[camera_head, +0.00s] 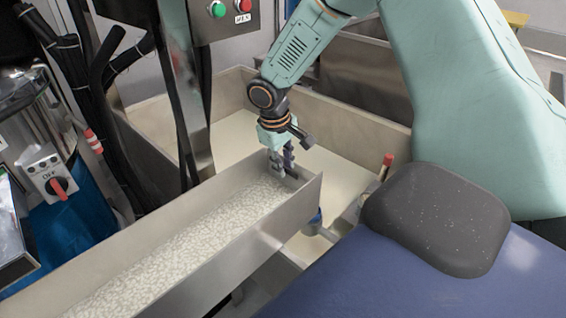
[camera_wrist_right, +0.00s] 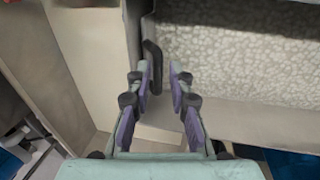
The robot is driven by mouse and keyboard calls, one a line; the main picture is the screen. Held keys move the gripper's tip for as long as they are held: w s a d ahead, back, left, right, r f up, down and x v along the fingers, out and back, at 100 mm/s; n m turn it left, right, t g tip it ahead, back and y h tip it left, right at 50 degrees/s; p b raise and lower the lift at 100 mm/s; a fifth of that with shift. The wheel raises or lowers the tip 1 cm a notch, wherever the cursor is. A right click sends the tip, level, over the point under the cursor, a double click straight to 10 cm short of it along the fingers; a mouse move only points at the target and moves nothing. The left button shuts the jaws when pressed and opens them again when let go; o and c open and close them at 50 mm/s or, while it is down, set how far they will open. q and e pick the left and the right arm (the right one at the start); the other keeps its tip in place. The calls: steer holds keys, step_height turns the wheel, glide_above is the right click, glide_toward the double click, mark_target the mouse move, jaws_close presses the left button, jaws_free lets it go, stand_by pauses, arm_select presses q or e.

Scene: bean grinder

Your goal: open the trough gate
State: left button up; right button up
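The metal trough (camera_head: 268,236) runs from the lower left to the middle of the head view and holds pale beans (camera_head: 190,245). My right gripper (camera_head: 280,160) points down at the trough's far end. In the right wrist view my gripper's fingers (camera_wrist_right: 163,78) are apart, with a visible gap between them. A dark upright handle-like piece (camera_wrist_right: 152,62), seemingly part of the gate, stands at the bean-filled section's edge, close to the left finger and on its inner side. I cannot tell whether they touch. The gate plate itself is mostly hidden by the gripper in the head view. My left gripper is not in view.
A large beige bin (camera_head: 350,108) lies behind and below the trough's end. A control box with green and red buttons (camera_head: 222,12) hangs above. A switch box (camera_head: 47,172) stands at left. A dark rounded pad (camera_head: 438,215) and blue surface (camera_head: 400,285) fill the lower right.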

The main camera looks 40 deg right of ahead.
steer(key=shift+a+r, duration=0.1)
steer(key=shift+w+d+f, duration=0.15)
steer(key=shift+d+f, duration=0.1)
steer(key=shift+d, duration=0.05)
jaws_close()
steer(key=shift+a+r, duration=0.1)
step_height(320, 180, up, 5)
steer(key=p, duration=0.7)
steer(key=shift+r, duration=0.25)
steer(key=shift+w, duration=0.25)
